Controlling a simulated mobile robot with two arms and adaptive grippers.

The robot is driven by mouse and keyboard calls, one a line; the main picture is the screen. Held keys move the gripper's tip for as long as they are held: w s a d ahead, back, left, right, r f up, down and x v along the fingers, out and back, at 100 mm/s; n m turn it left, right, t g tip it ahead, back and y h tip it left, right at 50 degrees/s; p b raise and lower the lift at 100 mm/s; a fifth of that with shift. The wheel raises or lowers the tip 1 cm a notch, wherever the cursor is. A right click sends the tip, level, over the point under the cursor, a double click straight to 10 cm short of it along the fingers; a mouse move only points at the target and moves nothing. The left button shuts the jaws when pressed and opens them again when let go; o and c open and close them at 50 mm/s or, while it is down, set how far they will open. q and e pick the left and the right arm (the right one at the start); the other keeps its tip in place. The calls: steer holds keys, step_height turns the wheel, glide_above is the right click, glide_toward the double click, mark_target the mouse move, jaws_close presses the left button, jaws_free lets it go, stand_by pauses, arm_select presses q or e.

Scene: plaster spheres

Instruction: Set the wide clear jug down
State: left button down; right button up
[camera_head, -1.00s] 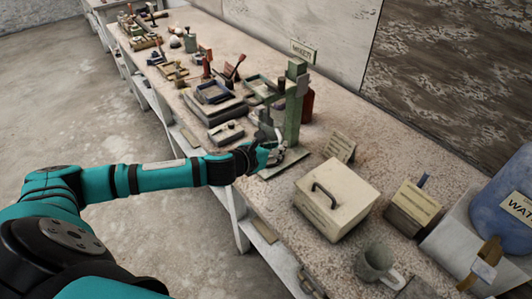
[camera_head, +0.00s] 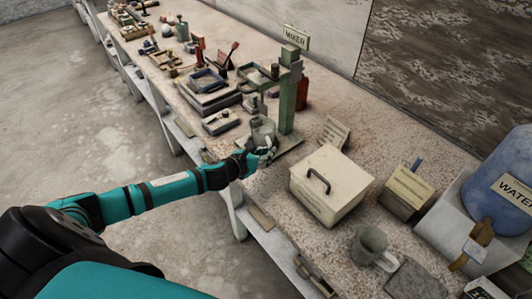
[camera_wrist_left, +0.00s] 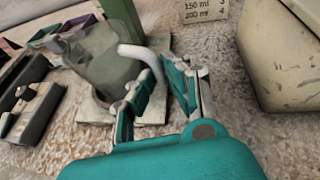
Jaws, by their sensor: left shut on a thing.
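The wide clear jug (camera_head: 262,130) is upright at the foot of the green mixer stand (camera_head: 288,108). In the left wrist view the jug (camera_wrist_left: 105,65) shows its grey see-through body and white handle, over the stand's pale base plate (camera_wrist_left: 150,114). I cannot tell whether it touches the plate. My left gripper (camera_head: 266,153) is at the jug's near side. In the left wrist view its fingers (camera_wrist_left: 160,74) are shut on the handle. My right gripper is in neither view.
A cream box with a black handle (camera_head: 328,187) stands right of the stand. A second grey jug (camera_head: 369,246) is near the front edge. A blue water container (camera_head: 502,190) is at far right.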

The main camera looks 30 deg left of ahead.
arm_select(q)
steer(key=c, duration=1.3)
jaws_free()
steer(key=shift+c, duration=0.2)
steer(key=shift+s+a, duration=0.1)
steer(key=shift+s, duration=0.05)
steer(key=b+v, duration=0.2)
steer(key=v, duration=0.9)
steer(key=shift+s+r, duration=0.3)
steer(key=shift+r, duration=0.05)
